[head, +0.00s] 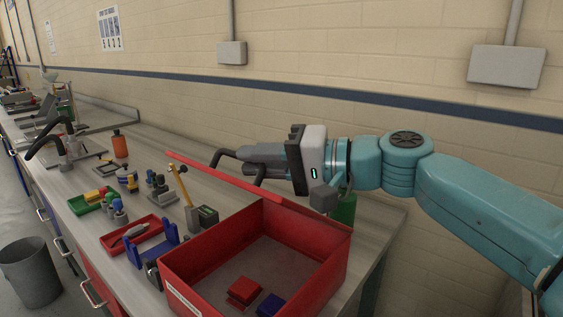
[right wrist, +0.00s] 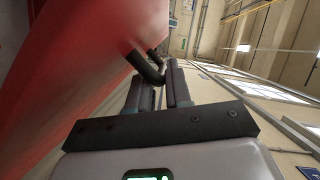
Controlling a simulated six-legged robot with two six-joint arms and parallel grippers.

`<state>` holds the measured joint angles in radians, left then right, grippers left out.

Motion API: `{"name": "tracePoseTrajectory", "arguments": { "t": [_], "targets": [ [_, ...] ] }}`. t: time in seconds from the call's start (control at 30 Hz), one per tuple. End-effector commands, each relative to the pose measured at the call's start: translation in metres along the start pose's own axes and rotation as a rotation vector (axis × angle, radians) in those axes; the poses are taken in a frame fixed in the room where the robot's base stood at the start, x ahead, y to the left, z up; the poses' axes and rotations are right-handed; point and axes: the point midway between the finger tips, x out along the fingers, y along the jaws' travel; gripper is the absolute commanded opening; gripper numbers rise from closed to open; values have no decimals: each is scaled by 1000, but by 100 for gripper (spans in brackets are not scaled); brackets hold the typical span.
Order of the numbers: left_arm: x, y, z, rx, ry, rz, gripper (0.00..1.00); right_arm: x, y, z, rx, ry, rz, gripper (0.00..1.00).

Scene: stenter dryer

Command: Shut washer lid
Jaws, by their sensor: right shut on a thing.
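An open red box (head: 222,240) stands on the bench; I take it as the washer. Its red lid (head: 205,169) is seen nearly edge-on in the head view, raised along the box's back side. In the right wrist view the lid's broad red face (right wrist: 85,60) fills the upper left. A bent black handle (head: 217,155) stands out from the lid. My right gripper (head: 243,157) is shut on this handle, behind the lid; the handle also shows between the fingers in the right wrist view (right wrist: 146,66). My left gripper is not in view.
A red block (head: 244,291) and a blue block (head: 271,304) lie in the box. Left of it are a small red tray (head: 150,226), a blue holder (head: 168,250), a green tray (head: 85,203) and an orange bottle (head: 120,147). A grey bin (head: 32,275) stands on the floor.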

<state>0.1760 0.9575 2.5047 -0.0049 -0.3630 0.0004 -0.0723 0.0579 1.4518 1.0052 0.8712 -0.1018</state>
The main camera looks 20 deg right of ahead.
Motion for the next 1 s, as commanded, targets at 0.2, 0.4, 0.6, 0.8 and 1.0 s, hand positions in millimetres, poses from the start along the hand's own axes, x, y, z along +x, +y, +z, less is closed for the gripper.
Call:
{"name": "tracePoseTrajectory", "arguments": {
  "t": [0.2,0.4,0.6,0.8,1.0],
  "targets": [
    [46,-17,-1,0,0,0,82,18,33,49,-192,-5,71,0],
    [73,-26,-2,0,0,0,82,31,62,80,-353,-6,137,0],
    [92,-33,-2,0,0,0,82,39,88,101,-481,-6,190,0],
    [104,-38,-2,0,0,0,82,44,106,112,-567,-6,226,0],
    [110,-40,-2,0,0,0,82,46,116,116,-612,-6,246,0]
  ]
}}
